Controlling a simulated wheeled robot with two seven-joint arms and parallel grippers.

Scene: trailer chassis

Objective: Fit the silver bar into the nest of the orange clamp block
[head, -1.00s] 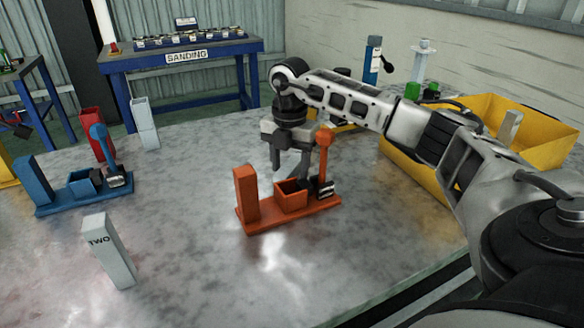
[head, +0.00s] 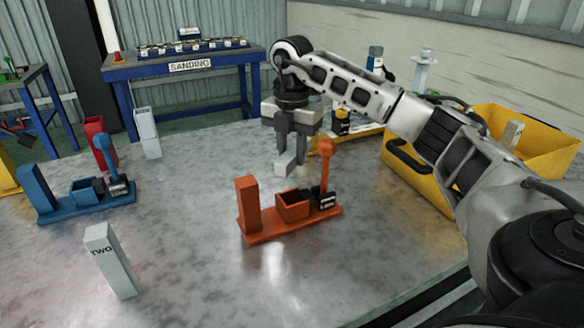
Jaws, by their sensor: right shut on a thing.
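The orange clamp block (head: 265,233) stands on the metal table, with a tall post at its left, an open box-shaped nest (head: 292,205) in the middle and an upright lever (head: 326,165) at its right. My right gripper (head: 291,150) is shut on the silver bar (head: 286,165). The bar's lower end shows below the fingers; its upper part is hidden between them. Bar and gripper appear behind and above the nest, apart from it. My left gripper is not in view.
A blue clamp block (head: 85,203) stands at the left, with a red holder (head: 97,140) and a grey one (head: 148,132) behind it. A grey block marked TWO (head: 110,260) stands front left. A yellow bin (head: 540,150) is at the right.

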